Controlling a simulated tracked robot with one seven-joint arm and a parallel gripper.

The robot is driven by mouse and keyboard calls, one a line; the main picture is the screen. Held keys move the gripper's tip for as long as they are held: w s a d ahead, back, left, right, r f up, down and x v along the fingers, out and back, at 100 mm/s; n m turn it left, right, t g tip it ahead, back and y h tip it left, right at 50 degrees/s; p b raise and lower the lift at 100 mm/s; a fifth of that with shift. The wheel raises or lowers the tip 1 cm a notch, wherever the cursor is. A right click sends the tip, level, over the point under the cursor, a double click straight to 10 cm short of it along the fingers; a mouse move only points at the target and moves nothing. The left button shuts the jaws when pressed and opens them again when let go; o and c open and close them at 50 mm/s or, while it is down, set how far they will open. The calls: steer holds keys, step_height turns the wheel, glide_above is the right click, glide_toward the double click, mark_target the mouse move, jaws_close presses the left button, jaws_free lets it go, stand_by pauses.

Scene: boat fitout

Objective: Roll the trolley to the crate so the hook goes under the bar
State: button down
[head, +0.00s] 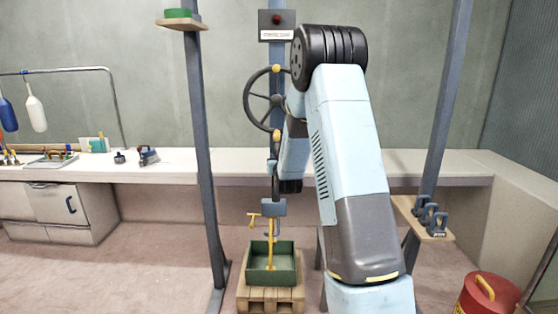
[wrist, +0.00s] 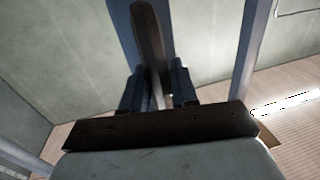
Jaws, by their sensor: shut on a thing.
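A dark handwheel (head: 247,97) with yellow knobs stands in front of the central post in the head view; my arm covers its right side. In the wrist view, my gripper (wrist: 157,88) is shut on a dark bar (wrist: 148,35) that looks like part of this wheel. The head view hides my fingertips behind the arm. Low in the middle, a green crate (head: 257,277) sits on a wooden pallet. A yellow upright (head: 270,253) rises from it, below a grey-blue block (head: 273,207). I cannot make out the hook's tip or whether it touches the bar.
Posts stand left (head: 205,150) and right (head: 442,110) of the crate. A long bench (head: 170,178) runs along the wall. A shelf with dark clamps (head: 432,232) is at right, and a red can (head: 485,300) at lower right. Floor left of the crate is clear.

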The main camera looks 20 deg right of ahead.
steer(key=shift+a, duration=0.3)
steer(key=c, duration=1)
jaws_free()
steer(key=shift+a, duration=0.1)
steer(key=shift+s, duration=0.1)
steer(key=v, duration=1.3)
steer(key=shift+s+f, duration=0.1)
steer(key=shift+s, duration=0.25)
